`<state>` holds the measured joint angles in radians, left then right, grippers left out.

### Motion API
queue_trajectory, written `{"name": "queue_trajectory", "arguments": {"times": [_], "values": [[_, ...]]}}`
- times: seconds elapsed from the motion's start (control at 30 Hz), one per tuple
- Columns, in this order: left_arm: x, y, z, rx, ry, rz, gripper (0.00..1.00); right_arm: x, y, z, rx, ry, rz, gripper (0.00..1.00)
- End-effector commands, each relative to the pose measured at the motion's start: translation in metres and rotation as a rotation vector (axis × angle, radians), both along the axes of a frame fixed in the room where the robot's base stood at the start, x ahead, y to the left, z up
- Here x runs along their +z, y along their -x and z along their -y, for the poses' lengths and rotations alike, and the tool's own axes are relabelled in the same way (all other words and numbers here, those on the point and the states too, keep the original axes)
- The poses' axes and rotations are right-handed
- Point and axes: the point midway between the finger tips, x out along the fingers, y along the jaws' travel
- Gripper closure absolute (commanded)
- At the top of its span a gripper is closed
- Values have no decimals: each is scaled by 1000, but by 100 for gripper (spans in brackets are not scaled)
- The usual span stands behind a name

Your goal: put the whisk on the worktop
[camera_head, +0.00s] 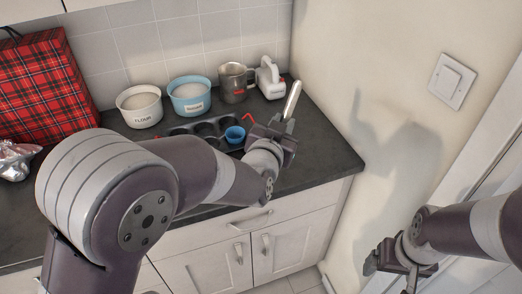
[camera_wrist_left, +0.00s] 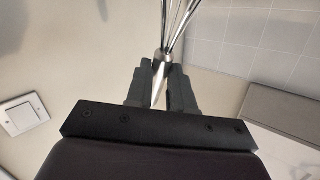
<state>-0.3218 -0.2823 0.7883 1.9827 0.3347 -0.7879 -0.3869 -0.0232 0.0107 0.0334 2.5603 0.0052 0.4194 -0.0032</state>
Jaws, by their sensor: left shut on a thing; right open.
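The whisk (camera_wrist_left: 178,22) is in my left gripper (camera_wrist_left: 160,88), with its wires fanning out beyond the fingertips in the left wrist view. In the head view a silver handle-like part of it (camera_head: 292,98) sticks up from my left gripper (camera_head: 280,130); its wires cannot be made out there. My left gripper is shut on the whisk, over the right end of the dark worktop (camera_head: 325,160). I cannot tell how high above it the whisk is. My right gripper (camera_head: 393,278) is open and empty, low at the right, away from the worktop.
A dark muffin tin (camera_head: 205,128) with a blue cup (camera_head: 235,134) lies beside my left gripper. Behind are a flour bowl (camera_head: 139,108), a blue bowl (camera_head: 190,97), a metal jug (camera_head: 234,84) and a white mixer (camera_head: 269,78). A tartan bag (camera_head: 38,85) and foil (camera_head: 15,160) stand left. The front right corner is clear.

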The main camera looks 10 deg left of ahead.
Motion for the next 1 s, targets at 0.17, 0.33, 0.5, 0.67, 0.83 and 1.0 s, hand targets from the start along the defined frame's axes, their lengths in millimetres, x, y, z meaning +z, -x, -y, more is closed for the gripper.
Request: {"name": "queue_trajectory", "arguments": {"times": [0.17,0.33,0.5,0.67,0.83,1.0], "values": [[-31,-34,-44,8,-2,-4,100,8,0,0,0,0,0,15],[-48,-51,-65,2,-1,-3,100,11,0,0,0,0,0,15],[-75,-53,-67,0,0,-6,100,16,0,0,0,0,0,15],[-91,-53,-67,0,1,0,100,17,0,0,0,0,0,15],[-91,-53,-67,1,1,1,100,17,0,0,0,0,0,15],[-96,-53,-67,1,1,0,75,12,0,0,0,0,0,15]]}}
